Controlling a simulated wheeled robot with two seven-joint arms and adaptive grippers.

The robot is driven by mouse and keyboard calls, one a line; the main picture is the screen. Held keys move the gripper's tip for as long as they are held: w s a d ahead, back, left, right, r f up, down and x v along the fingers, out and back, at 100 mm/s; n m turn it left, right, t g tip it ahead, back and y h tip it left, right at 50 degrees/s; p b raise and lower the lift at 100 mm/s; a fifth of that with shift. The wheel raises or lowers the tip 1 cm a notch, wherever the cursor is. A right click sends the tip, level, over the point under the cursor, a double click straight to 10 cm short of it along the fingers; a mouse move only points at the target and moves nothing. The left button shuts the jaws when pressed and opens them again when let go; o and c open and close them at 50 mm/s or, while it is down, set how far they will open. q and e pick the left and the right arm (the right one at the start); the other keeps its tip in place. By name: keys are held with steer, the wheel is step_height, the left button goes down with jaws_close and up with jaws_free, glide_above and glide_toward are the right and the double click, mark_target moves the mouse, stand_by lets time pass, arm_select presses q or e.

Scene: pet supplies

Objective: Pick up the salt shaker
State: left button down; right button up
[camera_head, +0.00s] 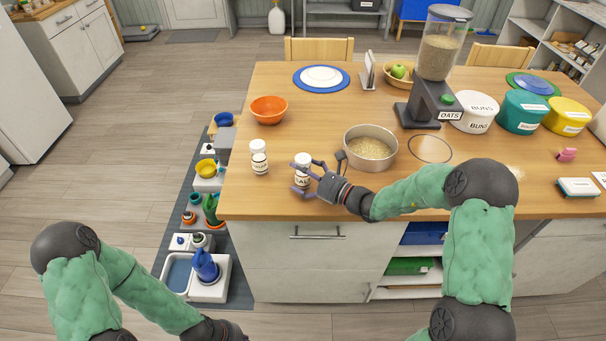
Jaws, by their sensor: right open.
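The salt shaker (302,160), a small white-topped jar with a dark-lettered label, stands upright near the table's front edge. My right gripper (305,177) reaches it from the right. Its purple fingers are open, one on the far side of the shaker and one on the near side. I cannot tell whether they touch it. The fingers hide part of the jar. My left arm is at the lower left, away from the table, and its fingers are cut off by the bottom edge.
A similar labelled jar (259,162) stands just left of the salt shaker. A metal bowl of grain (348,142) is close to the right, behind my right wrist. An orange bowl (269,110) and a grain dispenser (428,105) stand farther back.

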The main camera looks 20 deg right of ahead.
steer(key=c, duration=1.4)
steer(key=shift+r, duration=0.15)
